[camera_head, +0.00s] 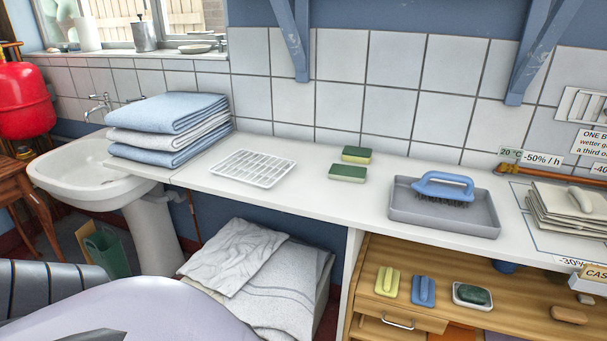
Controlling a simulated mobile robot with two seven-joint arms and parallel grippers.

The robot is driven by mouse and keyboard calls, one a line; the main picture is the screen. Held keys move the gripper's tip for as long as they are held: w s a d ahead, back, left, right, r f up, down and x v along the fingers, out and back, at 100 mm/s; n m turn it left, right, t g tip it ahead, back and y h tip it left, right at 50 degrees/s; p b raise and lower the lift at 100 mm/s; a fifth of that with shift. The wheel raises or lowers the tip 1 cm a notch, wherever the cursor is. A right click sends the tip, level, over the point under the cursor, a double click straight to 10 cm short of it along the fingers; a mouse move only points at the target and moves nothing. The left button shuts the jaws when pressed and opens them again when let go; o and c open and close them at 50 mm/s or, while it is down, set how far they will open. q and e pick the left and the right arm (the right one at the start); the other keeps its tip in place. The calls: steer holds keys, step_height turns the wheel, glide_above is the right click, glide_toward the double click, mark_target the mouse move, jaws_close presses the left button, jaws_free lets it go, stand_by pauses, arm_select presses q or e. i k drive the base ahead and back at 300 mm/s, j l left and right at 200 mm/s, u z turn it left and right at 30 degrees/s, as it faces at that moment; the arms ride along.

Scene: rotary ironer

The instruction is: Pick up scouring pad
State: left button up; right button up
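Two green-topped pads with yellow undersides, like scouring pads, lie flat on the white counter. The nearer pad (347,172) is right of the white slatted rack, and the farther pad (357,154) is just behind it, close to the tiled wall. A dark green oval piece (473,295) lies in a small white dish (458,300) on the lower wooden surface; I cannot tell whether it is a pad or soap. Neither of my grippers shows in the head view.
A white slatted rack (253,168) is left of the pads, and a grey tray (400,206) with a blue-handled brush (444,189) is right. Folded towels (168,128) stand by the sink (88,170). Counter in front of the pads is clear.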

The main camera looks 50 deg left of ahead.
mark_target(346, 173)
steer(key=u, duration=0.7)
